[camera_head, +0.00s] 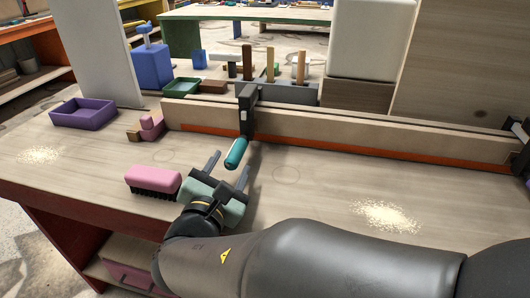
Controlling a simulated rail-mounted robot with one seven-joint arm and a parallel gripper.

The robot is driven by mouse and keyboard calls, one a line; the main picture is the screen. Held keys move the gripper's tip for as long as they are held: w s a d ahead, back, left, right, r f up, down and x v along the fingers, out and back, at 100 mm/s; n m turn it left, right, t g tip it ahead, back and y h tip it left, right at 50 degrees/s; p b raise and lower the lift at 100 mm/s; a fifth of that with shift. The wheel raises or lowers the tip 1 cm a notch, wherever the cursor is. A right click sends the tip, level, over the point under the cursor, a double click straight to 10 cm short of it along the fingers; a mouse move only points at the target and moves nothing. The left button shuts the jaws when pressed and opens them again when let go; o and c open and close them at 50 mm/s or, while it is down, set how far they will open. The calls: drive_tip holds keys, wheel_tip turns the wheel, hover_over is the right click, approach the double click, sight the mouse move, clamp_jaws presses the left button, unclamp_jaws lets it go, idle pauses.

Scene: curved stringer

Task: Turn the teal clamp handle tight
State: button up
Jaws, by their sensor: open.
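The teal clamp handle (236,153) sticks out toward me from the lower part of a dark clamp (247,108). The clamp sits over a long wooden stringer (330,130) with an orange strip along its lower edge. My gripper (228,164) is open, its two dark fingers pointing at the handle from the front. The handle's far end shows close to the fingertips, and I cannot tell whether it lies between them. Nothing is seen held. A second dark clamp (518,130) sits at the stringer's right end, partly cut off by the frame.
A pink brush (153,180) lies just left of my gripper. A small pink and wooden tool (148,127) and a purple tray (83,113) are farther left. Wood shavings (387,215) lie on the bench (325,185) at right. Upright tools (271,65) stand behind the stringer.

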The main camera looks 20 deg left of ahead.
drive_tip(key=v, duration=1.2)
drive_tip(key=shift+p, duration=0.45)
